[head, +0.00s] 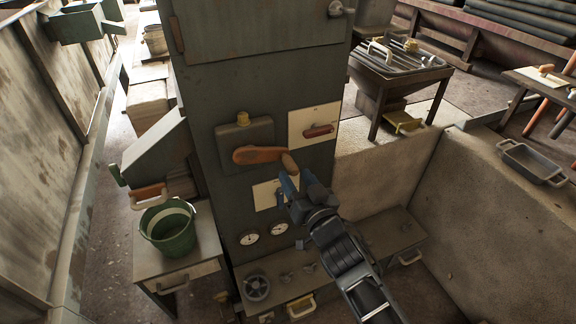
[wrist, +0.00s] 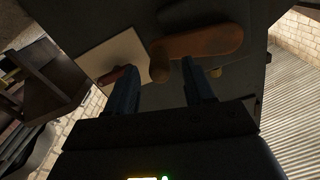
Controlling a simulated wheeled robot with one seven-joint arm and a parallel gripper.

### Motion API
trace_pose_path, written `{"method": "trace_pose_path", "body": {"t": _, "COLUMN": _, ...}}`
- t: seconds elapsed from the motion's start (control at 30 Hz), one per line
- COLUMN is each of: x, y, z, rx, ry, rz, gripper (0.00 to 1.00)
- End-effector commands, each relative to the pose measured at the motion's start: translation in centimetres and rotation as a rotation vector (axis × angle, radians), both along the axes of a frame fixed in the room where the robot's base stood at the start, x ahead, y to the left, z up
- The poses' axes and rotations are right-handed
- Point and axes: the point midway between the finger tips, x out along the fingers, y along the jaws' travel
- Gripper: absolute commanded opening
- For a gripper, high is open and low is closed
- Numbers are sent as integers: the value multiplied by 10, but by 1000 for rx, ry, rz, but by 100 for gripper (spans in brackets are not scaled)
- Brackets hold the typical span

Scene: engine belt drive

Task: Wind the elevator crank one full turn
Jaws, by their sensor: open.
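The orange-brown crank (head: 258,155) is on the front of the dark cabinet. Its arm lies roughly level, and a short brown handle (head: 290,163) sticks out at its right end. My gripper (head: 292,178), with blue fingers, is open just below and in front of this handle. In the wrist view the crank arm (wrist: 207,41) runs to the upper right. The handle (wrist: 160,66) shows between the spread fingertips of my gripper (wrist: 158,66). I cannot tell whether either finger touches it.
A pale plate with a red handle (head: 319,131) is right of the crank. A box with a yellow knob (head: 243,118) is above it. Two dials (head: 249,238) and a ledge with a handwheel (head: 257,287) are below. A green bucket (head: 168,229) stands at left.

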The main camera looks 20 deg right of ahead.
Motion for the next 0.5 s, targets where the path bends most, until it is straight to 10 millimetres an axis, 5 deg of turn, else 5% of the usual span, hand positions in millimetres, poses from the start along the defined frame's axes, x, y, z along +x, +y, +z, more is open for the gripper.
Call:
{"method": "trace_pose_path", "body": {"t": 0.2, "x": 28, "y": 0, "z": 2, "rx": 1, "ry": 0, "rz": 0, "gripper": 53}}
{"method": "trace_pose_path", "body": {"t": 0.5, "x": 38, "y": 0, "z": 0, "rx": 3, "ry": 0, "rz": 0, "gripper": 53}}
